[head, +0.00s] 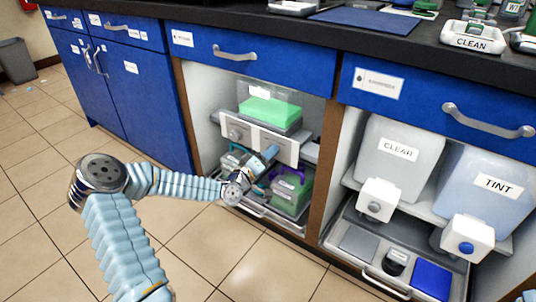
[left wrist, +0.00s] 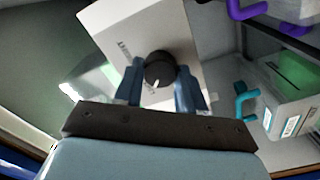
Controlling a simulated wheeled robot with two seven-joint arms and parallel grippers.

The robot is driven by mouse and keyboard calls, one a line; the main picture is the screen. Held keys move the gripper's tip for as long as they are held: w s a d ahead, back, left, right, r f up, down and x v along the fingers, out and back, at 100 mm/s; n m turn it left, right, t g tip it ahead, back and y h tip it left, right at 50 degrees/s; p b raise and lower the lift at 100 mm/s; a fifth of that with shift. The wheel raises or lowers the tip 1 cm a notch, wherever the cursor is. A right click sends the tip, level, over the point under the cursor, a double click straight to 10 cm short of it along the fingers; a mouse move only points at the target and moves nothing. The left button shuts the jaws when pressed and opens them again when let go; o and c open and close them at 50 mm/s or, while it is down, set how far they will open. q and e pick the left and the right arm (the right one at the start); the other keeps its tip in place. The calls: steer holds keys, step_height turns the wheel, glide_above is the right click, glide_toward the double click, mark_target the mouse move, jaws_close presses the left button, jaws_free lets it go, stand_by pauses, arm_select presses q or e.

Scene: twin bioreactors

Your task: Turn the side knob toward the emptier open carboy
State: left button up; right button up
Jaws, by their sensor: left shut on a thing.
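A white panel (head: 258,138) spans the open middle cabinet below a clear tank of green liquid (head: 268,108). It bears a grey knob (head: 235,133) at its left. My left gripper (head: 268,157) reaches the panel's right part. In the left wrist view, its blue fingers (left wrist: 159,76) are shut around a dark round knob (left wrist: 159,66) with a white pointer mark. Below stand a carboy with a teal handle (head: 231,160) and a purple-handled carboy (head: 291,192) showing green. The teal handle (left wrist: 244,100) also shows in the wrist view. The teal-handled carboy's level is unclear. My right gripper is out of view.
At the right, an open cabinet holds a CLEAR container (head: 398,150) and a TINT container (head: 497,185), each with a knob box below. A pull-out tray (head: 277,220) holds the carboys. Blue doors (head: 140,90) stand at the left; the floor in front is free.

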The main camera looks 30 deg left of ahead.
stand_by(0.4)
arm_select(q)
steer(key=o, duration=1.1)
steer(key=shift+c, duration=0.2)
steer(key=s+a+p, duration=0.1)
steer(key=s+p, duration=0.1)
steer(key=s, duration=1.1)
steer(key=shift+s, duration=0.4)
steer(key=s+d+f+m+g+h+p, duration=0.1)
steer(key=d+f+m+g+h+p, duration=0.2)
steer(key=d, duration=0.6)
steer(key=s+d+f+g+h+p, duration=0.1)
steer(key=d+f+g+p, duration=0.4)
steer(key=d, duration=0.5)
steer(key=s+d+f+m+g+p, duration=0.2)
steer(key=s+d+g, duration=0.2)
steer(key=s, duration=0.3)
steer(key=s+d+f+m+g+y+p, duration=0.1)
steer(key=s+d+f+m+g, duration=0.2)
steer(key=s, duration=0.4)
steer(key=shift+s+d+f+m+g+y+p, duration=0.3)
steer(key=shift+d+g, duration=0.2)
steer(key=shift+g, duration=0.6)
